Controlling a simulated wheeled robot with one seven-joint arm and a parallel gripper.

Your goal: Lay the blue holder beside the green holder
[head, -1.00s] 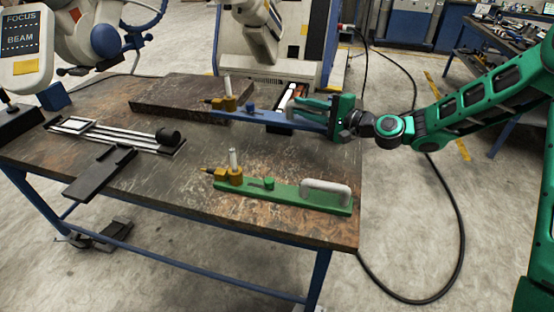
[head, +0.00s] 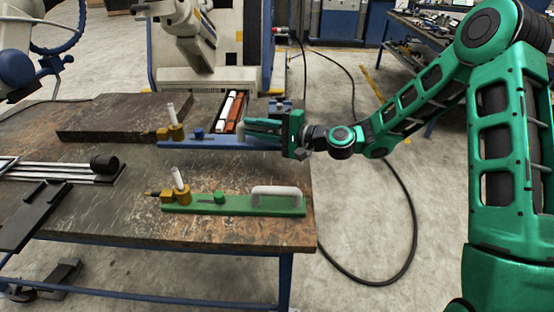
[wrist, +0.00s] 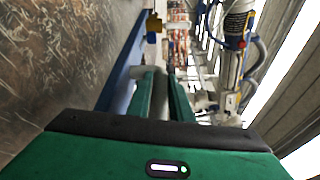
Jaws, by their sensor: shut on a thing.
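The blue holder (head: 215,143) is a long blue bar with a brass clamp and white rod at its left end and a blue knob. It lies level at or just above the far part of the table; I cannot tell whether it touches. My gripper (head: 262,127) is shut on it near its right end. In the wrist view, my gripper's fingers (wrist: 163,95) close around a grey handle, with the blue bar (wrist: 128,75) beside them. The green holder (head: 235,204) lies on the table nearer the front, with a brass clamp, green knob and white handle, roughly parallel to the blue one.
The worn table (head: 110,216) has bare space between and left of the holders. A dark slab (head: 110,118) lies behind on the left. A black rail fixture (head: 65,172) lies on the left. A white machine (head: 205,60) stands behind the table. A black cable runs on the floor.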

